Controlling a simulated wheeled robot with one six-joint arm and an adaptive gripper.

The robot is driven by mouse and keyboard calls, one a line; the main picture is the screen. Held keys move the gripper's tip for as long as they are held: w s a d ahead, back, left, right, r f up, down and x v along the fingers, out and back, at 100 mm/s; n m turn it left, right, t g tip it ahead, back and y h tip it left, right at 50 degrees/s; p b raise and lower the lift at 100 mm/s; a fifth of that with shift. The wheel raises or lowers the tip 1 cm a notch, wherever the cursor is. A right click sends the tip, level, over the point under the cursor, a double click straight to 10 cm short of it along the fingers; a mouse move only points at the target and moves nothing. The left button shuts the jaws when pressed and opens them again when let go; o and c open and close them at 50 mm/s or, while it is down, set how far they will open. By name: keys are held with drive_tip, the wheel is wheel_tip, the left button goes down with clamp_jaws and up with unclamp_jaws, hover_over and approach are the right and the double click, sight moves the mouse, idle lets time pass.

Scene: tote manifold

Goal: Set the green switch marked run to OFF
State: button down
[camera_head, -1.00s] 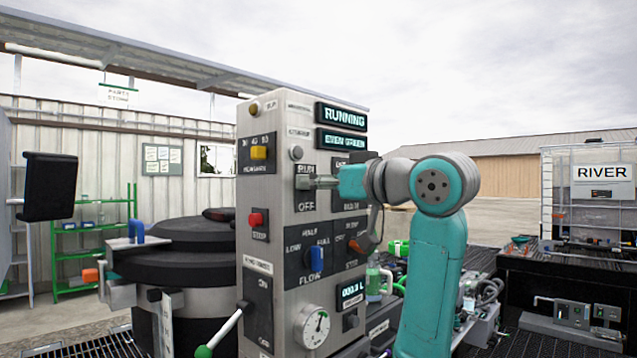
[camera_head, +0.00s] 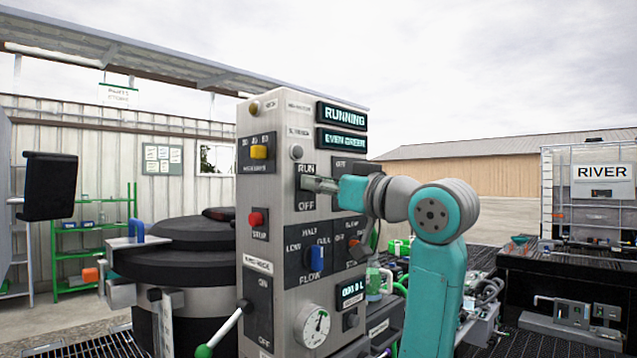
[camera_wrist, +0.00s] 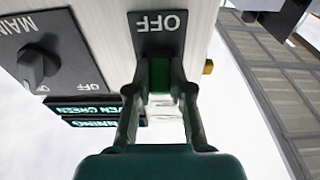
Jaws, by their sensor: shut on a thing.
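The green switch (camera_wrist: 160,74) sits on a dark plate (camera_wrist: 160,42) marked OFF, which appears upside down in the wrist view. In the head view the plate (camera_head: 306,206) shows RUN above and OFF below, and my gripper hides the switch. My gripper (camera_wrist: 160,92) is shut on the green switch, with one finger on each side of it. In the head view my gripper (camera_head: 312,185) reaches the panel from the right, between the two labels. The upper display (camera_head: 342,116) reads RUNNING.
A dark selector knob (camera_wrist: 37,65) lies close beside the plate in the wrist view.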

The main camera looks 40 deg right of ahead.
drive_tip(key=shift+f+t, duration=0.25)
drive_tip(key=shift+t, duration=0.7)
drive_tip(key=shift+f+t, duration=0.25)
drive_tip(key=shift+t, duration=0.65)
drive_tip(key=shift+f+t, duration=0.25)
drive_tip(key=shift+t, duration=0.7)
drive_tip(key=c, duration=1)
unclamp_jaws()
drive_tip(key=shift+c, duration=0.2)
drive_tip(key=v, duration=1.2)
drive_tip(key=shift+w+f, duration=0.1)
